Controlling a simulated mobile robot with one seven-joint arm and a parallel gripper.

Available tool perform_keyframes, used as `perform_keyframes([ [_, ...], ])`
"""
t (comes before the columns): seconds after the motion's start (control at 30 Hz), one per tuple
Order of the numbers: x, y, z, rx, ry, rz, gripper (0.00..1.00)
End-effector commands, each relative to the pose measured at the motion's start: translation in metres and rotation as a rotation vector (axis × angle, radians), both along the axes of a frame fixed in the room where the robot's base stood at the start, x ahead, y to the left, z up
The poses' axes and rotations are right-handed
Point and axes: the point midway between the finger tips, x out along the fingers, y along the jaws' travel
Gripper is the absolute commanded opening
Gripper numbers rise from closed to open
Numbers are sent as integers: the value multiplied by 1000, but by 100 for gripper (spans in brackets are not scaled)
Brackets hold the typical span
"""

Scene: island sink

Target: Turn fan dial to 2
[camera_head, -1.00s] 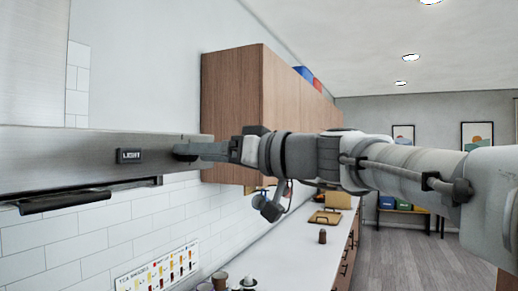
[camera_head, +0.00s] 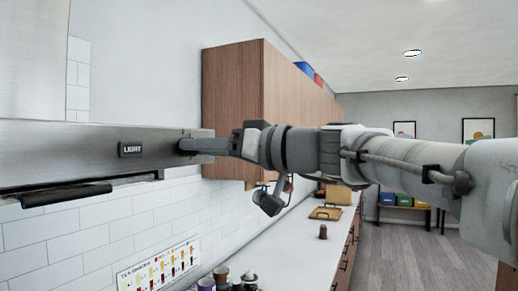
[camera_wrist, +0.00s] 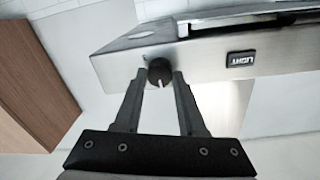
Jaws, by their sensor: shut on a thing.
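The fan dial (camera_wrist: 159,73) is a small round black knob with a white pointer mark, on the steel front of the range hood (camera_head: 60,153). In the wrist view my gripper (camera_wrist: 160,82) has its two fingers on either side of the dial, shut on it. The dial's number markings cannot be read in either view.
A black LIGHT switch (camera_head: 130,149) sits on the hood front, left of my gripper. A wooden wall cabinet (camera_head: 232,110) stands right behind the gripper. Below are a white counter (camera_head: 290,245) with cups and a tea chart (camera_head: 158,264) on the tiled wall.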

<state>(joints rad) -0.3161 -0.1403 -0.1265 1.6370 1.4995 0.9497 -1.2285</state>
Motion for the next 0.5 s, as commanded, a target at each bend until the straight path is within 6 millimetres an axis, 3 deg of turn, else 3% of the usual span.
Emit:
perform_keyframes([
  [0.5, 1, 0, -2, 138, 336, -2, 0],
])
